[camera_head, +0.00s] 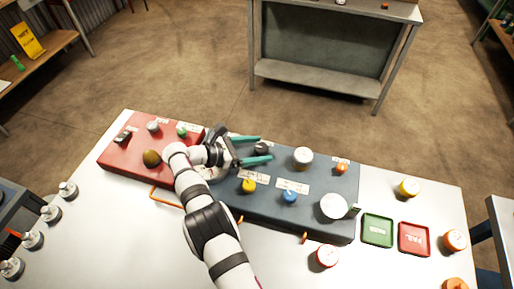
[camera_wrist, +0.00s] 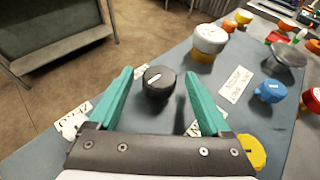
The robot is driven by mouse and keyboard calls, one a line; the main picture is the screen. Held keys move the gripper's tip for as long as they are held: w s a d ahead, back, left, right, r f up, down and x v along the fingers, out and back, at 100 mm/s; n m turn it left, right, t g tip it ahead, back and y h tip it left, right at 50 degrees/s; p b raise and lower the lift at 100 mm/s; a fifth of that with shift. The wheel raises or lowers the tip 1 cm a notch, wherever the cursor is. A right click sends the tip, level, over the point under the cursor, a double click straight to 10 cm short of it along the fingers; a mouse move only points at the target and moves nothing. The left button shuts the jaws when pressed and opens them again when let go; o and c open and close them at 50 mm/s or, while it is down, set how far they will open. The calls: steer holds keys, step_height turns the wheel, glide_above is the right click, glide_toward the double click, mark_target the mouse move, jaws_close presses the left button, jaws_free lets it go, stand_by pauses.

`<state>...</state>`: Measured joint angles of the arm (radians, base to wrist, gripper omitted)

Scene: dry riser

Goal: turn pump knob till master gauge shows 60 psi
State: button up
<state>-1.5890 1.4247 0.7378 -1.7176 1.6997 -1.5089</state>
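A black knob (camera_head: 261,148) with a pale mark on top stands on the blue-grey panel (camera_head: 322,226). My gripper (camera_head: 265,148) is open, its two teal fingers on either side of this knob. In the wrist view the black knob (camera_wrist: 158,83) sits between the open fingers (camera_wrist: 158,73), with a visible gap on each side. The labels are too small to tell which knob is the pump's.
The panel also carries a white-topped cylinder (camera_head: 302,155), a yellow knob (camera_head: 248,186), a blue knob (camera_head: 290,197) and an orange knob (camera_head: 341,168). A red box (camera_head: 128,169) adjoins on the left. Green (camera_head: 377,230) and red (camera_head: 414,239) trays lie to the right.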

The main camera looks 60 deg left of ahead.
steer(key=v, duration=1.5)
steer(key=shift+s+r, duration=0.1)
steer(key=shift+s, duration=0.3)
steer(key=w+d+r+m+g+y, duration=0.3)
steer(key=w+d+r+m+g, duration=0.15)
steer(key=w+m+g, duration=0.35)
steer(key=w+d+r+m+g+y, duration=0.25)
steer(key=w+r+m+g, duration=0.25)
steer(key=w+m, duration=0.4)
steer(key=shift+m, duration=0.5)
steer(key=x, duration=0.5)
steer(key=s+x, duration=0.1)
steer(key=x, duration=0.9)
steer(key=shift+s+d+f, duration=0.2)
steer(key=shift+d+f, duration=0.1)
steer(key=shift+f, duration=0.1)
jaws_close()
